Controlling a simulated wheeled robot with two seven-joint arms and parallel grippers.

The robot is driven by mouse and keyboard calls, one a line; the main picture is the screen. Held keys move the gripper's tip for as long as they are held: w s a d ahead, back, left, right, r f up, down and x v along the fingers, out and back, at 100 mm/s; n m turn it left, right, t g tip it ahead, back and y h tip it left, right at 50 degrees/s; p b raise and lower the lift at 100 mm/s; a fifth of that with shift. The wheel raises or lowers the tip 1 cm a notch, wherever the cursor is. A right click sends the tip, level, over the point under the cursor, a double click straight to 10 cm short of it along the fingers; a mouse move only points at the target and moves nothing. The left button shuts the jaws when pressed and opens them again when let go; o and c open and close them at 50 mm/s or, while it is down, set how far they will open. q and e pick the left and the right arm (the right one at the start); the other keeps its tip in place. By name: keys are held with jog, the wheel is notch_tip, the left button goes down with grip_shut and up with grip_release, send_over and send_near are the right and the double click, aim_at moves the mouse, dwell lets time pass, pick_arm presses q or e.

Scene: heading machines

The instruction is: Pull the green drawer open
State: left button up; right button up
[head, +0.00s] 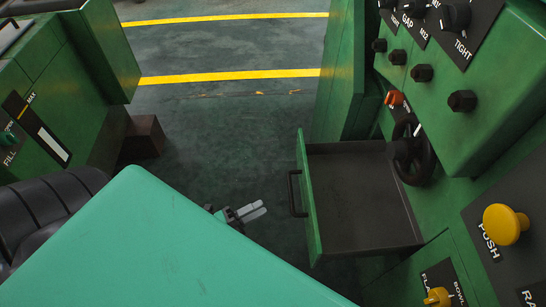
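The green drawer (308,205) stands pulled out from the green machine at the right. Its dark grey inside (362,200) shows and looks empty. Its black bar handle (293,193) is on the front face, toward the left. My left gripper (258,210) is to the left of the handle and apart from it. Its two pale fingers point right, close together, and I see nothing between them. How far apart they are is hard to tell. Most of the arm behind it is hidden. My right gripper is not in view.
A black handwheel (412,153) sits by the drawer's far right corner. Black knobs (462,101) and a yellow push button (505,224) are on the machine. Another green machine (60,95) stands at the left. The dark floor (220,140) between them is clear, with yellow lines farther back.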

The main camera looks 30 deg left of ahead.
pick_arm(q)
jog(key=shift+v, duration=1.2)
